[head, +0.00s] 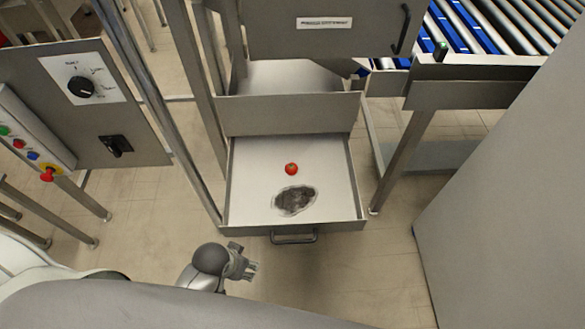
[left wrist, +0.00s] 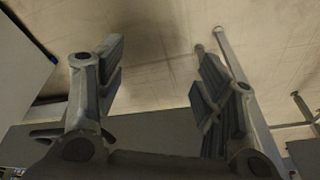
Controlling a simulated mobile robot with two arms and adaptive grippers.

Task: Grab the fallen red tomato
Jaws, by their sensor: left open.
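The red tomato (head: 291,169) lies on the light floor of the open lower drawer (head: 250,190), just behind a dark patch. My left gripper (head: 250,266) is at the lower middle of the head view, in front of the drawer and apart from its handle. In the left wrist view its two fingers (left wrist: 160,85) stand wide apart with nothing between them. The tomato does not show in the left wrist view. My right gripper is in neither view.
The drawer's handle (head: 294,238) sticks out in front. A control panel (head: 85,95) with knob and buttons stands at the left. A roller conveyor (head: 500,25) is at the upper right. A large grey surface (head: 520,190) fills the right side. Bare tiled floor lies between.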

